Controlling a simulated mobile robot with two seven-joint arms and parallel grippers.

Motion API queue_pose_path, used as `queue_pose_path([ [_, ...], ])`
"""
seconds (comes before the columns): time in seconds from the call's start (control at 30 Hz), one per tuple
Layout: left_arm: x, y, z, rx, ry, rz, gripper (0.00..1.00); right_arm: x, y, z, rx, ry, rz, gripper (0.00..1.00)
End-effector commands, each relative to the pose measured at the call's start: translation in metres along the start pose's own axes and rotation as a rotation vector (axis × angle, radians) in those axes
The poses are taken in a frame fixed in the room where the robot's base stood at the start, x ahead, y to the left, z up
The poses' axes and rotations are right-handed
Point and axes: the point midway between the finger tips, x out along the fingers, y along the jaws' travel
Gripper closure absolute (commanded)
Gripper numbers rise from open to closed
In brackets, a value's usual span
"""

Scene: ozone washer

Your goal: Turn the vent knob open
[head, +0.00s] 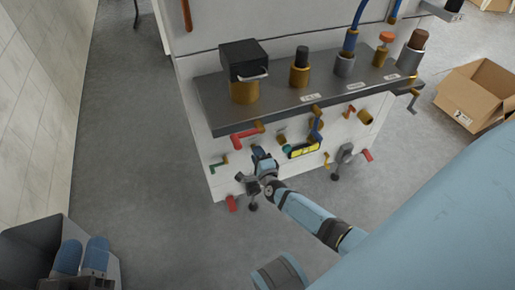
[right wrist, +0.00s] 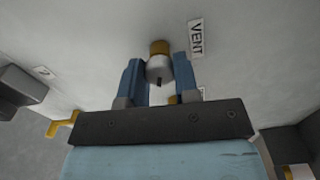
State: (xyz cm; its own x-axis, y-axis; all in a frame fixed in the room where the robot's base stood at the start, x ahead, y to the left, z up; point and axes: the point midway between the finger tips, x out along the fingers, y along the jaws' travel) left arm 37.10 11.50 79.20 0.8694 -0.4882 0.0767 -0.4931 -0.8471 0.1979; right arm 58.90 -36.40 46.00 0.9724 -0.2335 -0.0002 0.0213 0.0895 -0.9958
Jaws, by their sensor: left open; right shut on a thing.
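The vent knob (right wrist: 159,70) is a short whitish cylinder with a brass collar, sticking out of a pale wall panel beside a label reading VENT (right wrist: 196,38). My right gripper (right wrist: 157,82) has one blue finger on each side of the knob and is shut on it. A dark mark shows on the knob's front face. In the head view my right gripper (head: 263,160) is at the white cabinet's front, and I cannot make out the vent knob there. My left gripper (head: 82,258) is open and empty at the lower left, far from the cabinet.
The white cabinet (head: 225,175) carries a grey shelf (head: 290,100) with several fittings. A red handle (head: 248,136) and a yellow-and-blue part (head: 303,151) are close to my right gripper. A cardboard box (head: 470,98) stands right. The floor at left is clear.

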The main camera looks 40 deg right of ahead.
Motion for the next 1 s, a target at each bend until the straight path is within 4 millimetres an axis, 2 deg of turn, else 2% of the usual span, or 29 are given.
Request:
queue_pose_path([
  [0.1, -0.001, 0.000, 0.001, -0.002, -0.003, 0.000, 0.57, -0.001, 0.001, 0.000, -0.001, 0.000, 0.002, 0.95],
  [0.13, -0.001, 0.001, 0.002, -0.002, -0.004, 0.000, 0.57, -0.001, 0.001, 0.000, -0.001, 0.000, 0.002, 0.69],
  [0.23, -0.002, 0.001, 0.003, -0.005, -0.008, -0.001, 0.57, -0.001, 0.001, 0.000, -0.001, 0.000, 0.001, 0.46],
  [0.57, -0.004, 0.002, 0.005, -0.009, -0.015, -0.003, 0.57, -0.004, 0.000, 0.000, -0.002, 0.000, 0.001, 0.46],
  [1.0, -0.001, 0.005, -0.026, 0.003, 0.084, -0.006, 0.57, -0.068, -0.001, 0.000, -0.002, 0.000, 0.002, 0.46],
])
